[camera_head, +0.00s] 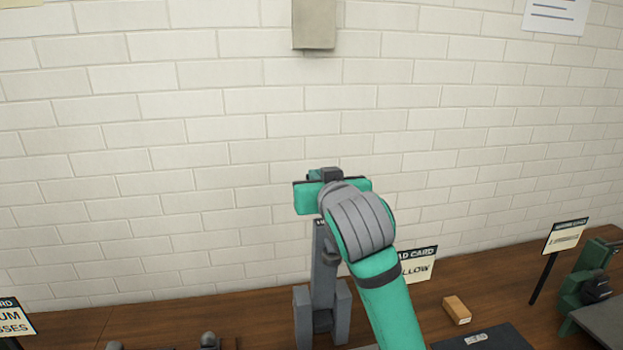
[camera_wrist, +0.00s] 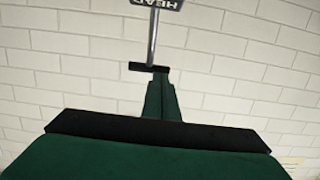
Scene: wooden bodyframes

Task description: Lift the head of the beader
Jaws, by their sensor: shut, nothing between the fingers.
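A grey upright machine (camera_head: 323,275) stands on the bench below and left of my wrist; it may be the beader. A small dark label with its first letter showing is at its top, the rest covered by my arm. In the wrist view a thin metal rod (camera_wrist: 153,38) carries a plate reading HEAD (camera_wrist: 157,4), upside down, and ends at a black crossbar (camera_wrist: 142,67). My gripper (camera_wrist: 161,75) is shut and empty, its fingertips close to the crossbar; I cannot tell whether they touch. In the head view my arm hides the fingers.
A small tan block (camera_head: 456,310) and a dark flat panel (camera_head: 483,339) lie right of my arm. A card (camera_head: 420,266) stands behind it. A green machine (camera_head: 582,288) and a sign (camera_head: 565,237) are at far right. A grey box (camera_head: 314,24) hangs on the brick wall.

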